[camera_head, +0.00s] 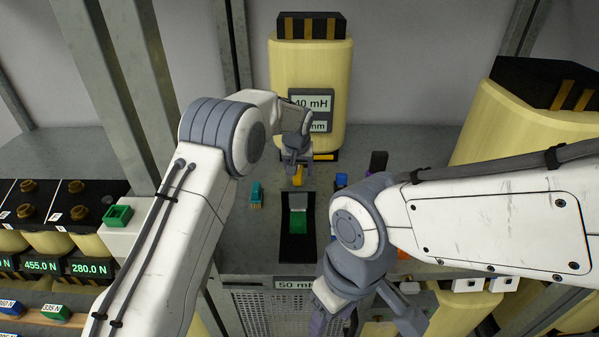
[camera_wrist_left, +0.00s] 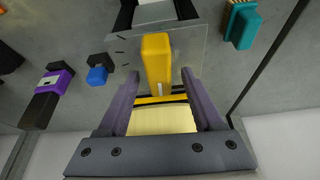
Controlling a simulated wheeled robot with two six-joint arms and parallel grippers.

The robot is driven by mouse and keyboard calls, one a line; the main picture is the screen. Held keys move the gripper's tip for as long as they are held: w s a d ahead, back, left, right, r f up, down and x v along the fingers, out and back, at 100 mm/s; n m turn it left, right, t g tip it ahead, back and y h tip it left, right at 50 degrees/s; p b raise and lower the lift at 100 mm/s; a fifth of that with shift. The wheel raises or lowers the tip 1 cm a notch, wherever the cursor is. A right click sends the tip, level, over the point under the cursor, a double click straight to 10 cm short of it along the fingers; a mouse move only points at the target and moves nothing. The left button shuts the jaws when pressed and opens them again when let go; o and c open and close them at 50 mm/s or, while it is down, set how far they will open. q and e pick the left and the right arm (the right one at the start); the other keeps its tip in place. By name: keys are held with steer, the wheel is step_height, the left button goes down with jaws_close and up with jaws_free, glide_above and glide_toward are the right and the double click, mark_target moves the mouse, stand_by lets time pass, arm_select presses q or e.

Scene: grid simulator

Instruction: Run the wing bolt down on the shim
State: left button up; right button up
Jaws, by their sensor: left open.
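The yellow wing bolt (camera_head: 298,174) stands at the back of the bench, below the tall yellow coil. In the left wrist view the wing bolt (camera_wrist_left: 156,62) rises in front of a thin grey plate (camera_wrist_left: 190,48), which looks like the shim. My left gripper (camera_head: 297,162) is open above the bolt. Its fingers (camera_wrist_left: 160,78) stand on either side of the bolt, with a visible gap on each side. The bolt's foot is hidden. My right gripper (camera_head: 362,308) hangs open and empty over the front edge of the bench.
A black slot (camera_head: 284,245) with a grey and a green block lies in front of the bolt. A teal piece (camera_head: 256,195) is left of it, a blue piece (camera_head: 341,180) and purple-black piece (camera_head: 378,161) right. The yellow coil (camera_head: 309,80) stands close behind.

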arm_select(q)
jaws_close()
steer(key=shift+r+m+p, duration=0.1)
steer(key=shift+m+p, duration=0.3)
steer(key=shift+m, duration=0.1)
steer(key=shift+d+m+h, duration=0.15)
steer(key=shift+m+h, duration=0.35)
steer(key=shift+m, duration=0.4)
steer(key=shift+s+d+m+g+h, duration=0.1)
steer(key=shift+m+g+h, duration=0.2)
steer(key=shift+m, duration=0.5)
steer(key=shift+f, duration=0.2)
